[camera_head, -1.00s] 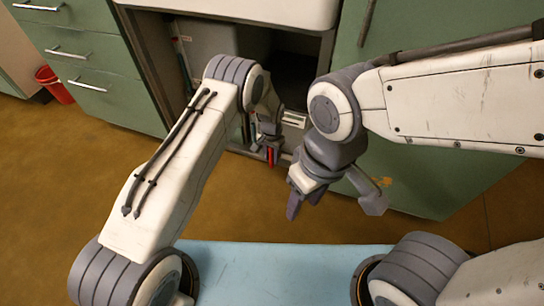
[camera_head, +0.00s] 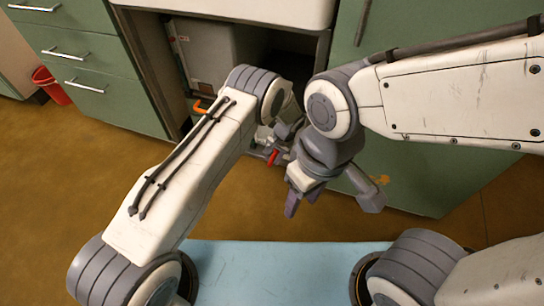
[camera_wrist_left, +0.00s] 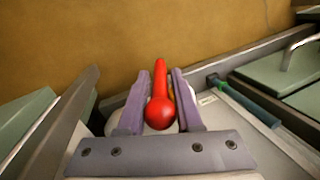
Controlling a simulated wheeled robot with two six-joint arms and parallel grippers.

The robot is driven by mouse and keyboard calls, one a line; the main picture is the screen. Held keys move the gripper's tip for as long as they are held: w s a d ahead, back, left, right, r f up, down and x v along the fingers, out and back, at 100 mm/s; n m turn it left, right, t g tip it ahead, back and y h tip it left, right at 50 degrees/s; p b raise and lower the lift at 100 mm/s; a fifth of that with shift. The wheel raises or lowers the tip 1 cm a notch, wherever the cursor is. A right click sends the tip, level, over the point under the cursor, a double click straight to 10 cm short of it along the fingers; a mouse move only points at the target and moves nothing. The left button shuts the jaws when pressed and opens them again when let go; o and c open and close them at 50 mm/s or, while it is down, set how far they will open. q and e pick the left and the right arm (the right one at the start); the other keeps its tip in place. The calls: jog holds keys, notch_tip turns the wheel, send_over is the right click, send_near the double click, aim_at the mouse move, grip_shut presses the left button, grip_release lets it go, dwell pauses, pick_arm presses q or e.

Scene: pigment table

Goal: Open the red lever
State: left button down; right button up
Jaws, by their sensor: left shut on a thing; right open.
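The red lever (camera_wrist_left: 159,100) has a round knob and a slim handle. It lies between the two purple fingers of my left gripper (camera_wrist_left: 158,98) in the left wrist view, and the jaws are shut on it. In the head view a small piece of the red lever (camera_head: 272,158) shows beside my left gripper (camera_head: 280,150), at the front of the open cabinet bay; my arms hide much of this area. My right gripper (camera_head: 303,198) is open and empty, lower and to the right, pointing down over the floor.
A grey box (camera_head: 207,52) stands inside the open bay, with an orange handle (camera_head: 200,108) low by its left side. Green drawers (camera_head: 80,70) are left of the bay, a green door (camera_head: 425,165) right. A dark green handle (camera_wrist_left: 242,100) lies right of the lever.

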pick_arm(q)
jog(key=c, duration=0.8)
grip_release()
jog(key=shift+o, duration=0.2)
jog(key=shift+a+r+h, duration=0.1)
jog(key=shift+a+h, duration=0.25)
jog(key=shift+h, duration=0.05)
jog(key=shift+w+a+g+h, duration=0.3)
jog(key=shift+a+g+h, duration=0.15)
jog(key=shift+h, duration=0.45)
jog(key=s+a+r+p, duration=0.2)
jog(key=r+p, duration=0.1)
jog(key=r, duration=0.7)
jog(key=s+a+r+n+p, duration=0.1)
jog(key=s+r+p, duration=0.1)
jog(key=r, duration=0.8)
jog(key=s+a+r+n+t+p, duration=0.1)
jog(key=r+p, duration=0.4)
jog(key=r, duration=0.5)
jog(key=shift+s+a+r, duration=0.4)
jog(key=shift+s+a, duration=0.15)
jog(key=shift+a, duration=0.3)
